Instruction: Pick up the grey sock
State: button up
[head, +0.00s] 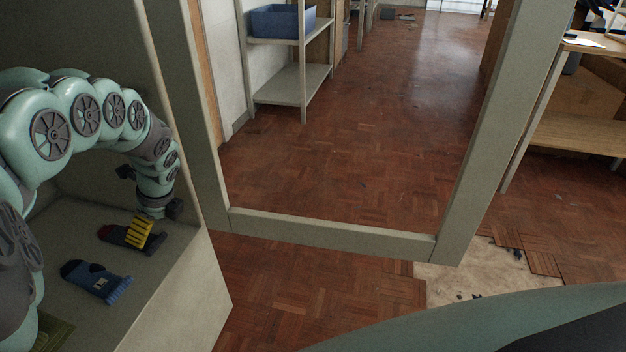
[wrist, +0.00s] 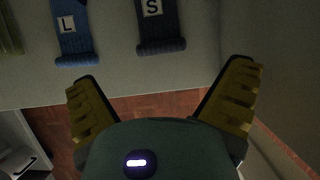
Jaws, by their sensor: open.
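I see no sock that is plainly grey. A dark sock with a reddish toe (head: 112,233) lies on the shelf surface, partly hidden behind my yellow gripper fingers (head: 140,234). In the wrist view a dark bluish sock (wrist: 160,28) with a white "S" tag lies ahead, its ribbed cuff towards me. A blue sock (head: 96,281) lies nearer the front; it shows with an "L" tag in the wrist view (wrist: 75,40). My gripper (wrist: 163,76) is open and empty, its fingers apart and short of the "S" sock's cuff.
An olive item (head: 54,335) lies at the near end of the pale shelf (head: 165,290), partly cut off. Shelf walls stand behind and left of my arm. The shelf edge drops to the parquet floor (head: 330,170). A blue bin (head: 283,22) sits on a far rack.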

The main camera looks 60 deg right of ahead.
aim_at(156, 241)
jog(key=b+x, duration=0.3)
jog(key=x, duration=0.4)
jog(key=shift+d+f, duration=0.1)
jog(key=shift+f, duration=0.15)
jog(key=c, duration=1.1)
